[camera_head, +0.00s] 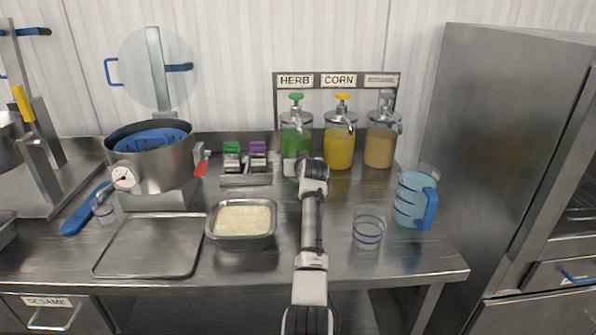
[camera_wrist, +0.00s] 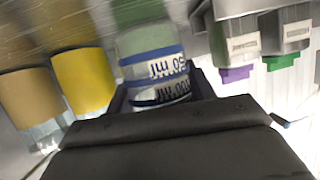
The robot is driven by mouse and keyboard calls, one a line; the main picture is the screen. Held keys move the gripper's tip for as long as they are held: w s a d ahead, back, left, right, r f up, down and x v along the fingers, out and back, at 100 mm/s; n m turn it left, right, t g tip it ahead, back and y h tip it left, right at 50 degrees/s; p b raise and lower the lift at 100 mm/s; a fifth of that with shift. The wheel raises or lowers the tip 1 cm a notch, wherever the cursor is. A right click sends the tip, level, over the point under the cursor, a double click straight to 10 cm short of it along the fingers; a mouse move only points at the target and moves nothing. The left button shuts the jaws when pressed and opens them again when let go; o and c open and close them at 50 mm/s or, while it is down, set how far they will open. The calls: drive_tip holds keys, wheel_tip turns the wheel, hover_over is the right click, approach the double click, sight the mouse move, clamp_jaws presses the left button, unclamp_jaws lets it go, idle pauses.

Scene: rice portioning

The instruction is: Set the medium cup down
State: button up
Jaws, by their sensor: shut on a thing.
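My gripper (camera_wrist: 160,95) is shut on a clear cup with blue bands and ml markings (camera_wrist: 155,68), which I take to be the medium cup. The wrist view is upside down. In the head view, my gripper (camera_head: 303,168) is in front of the green HERB dispenser (camera_head: 302,143), and only a small pale part of the cup (camera_head: 290,168) shows beside it. The arm hides much of the cup. I cannot tell whether its base touches the counter or what it contains.
A larger clear cup (camera_head: 368,232) and a blue pitcher (camera_head: 412,200) stand right of my arm. A rice pan (camera_head: 241,242) and a flat tray (camera_head: 150,246) lie left. Yellow (camera_head: 340,150) and tan (camera_head: 380,148) dispensers stand at the back. A small cup (camera_head: 105,210) stands far left.

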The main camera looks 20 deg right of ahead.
wheel_tip(320, 180, down, 2)
drive_tip(key=shift+f+p, duration=0.1)
drive_tip(key=shift+p, duration=0.55)
drive_tip(key=shift+f, duration=0.4)
drive_tip(key=shift+f, duration=0.1)
drive_tip(key=shift+f, duration=0.15)
drive_tip(key=o, duration=1.1)
drive_tip(key=shift+c, duration=0.2)
drive_tip(key=shift+r, duration=0.25)
drive_tip(key=b+v, duration=0.3)
drive_tip(key=v, duration=0.9)
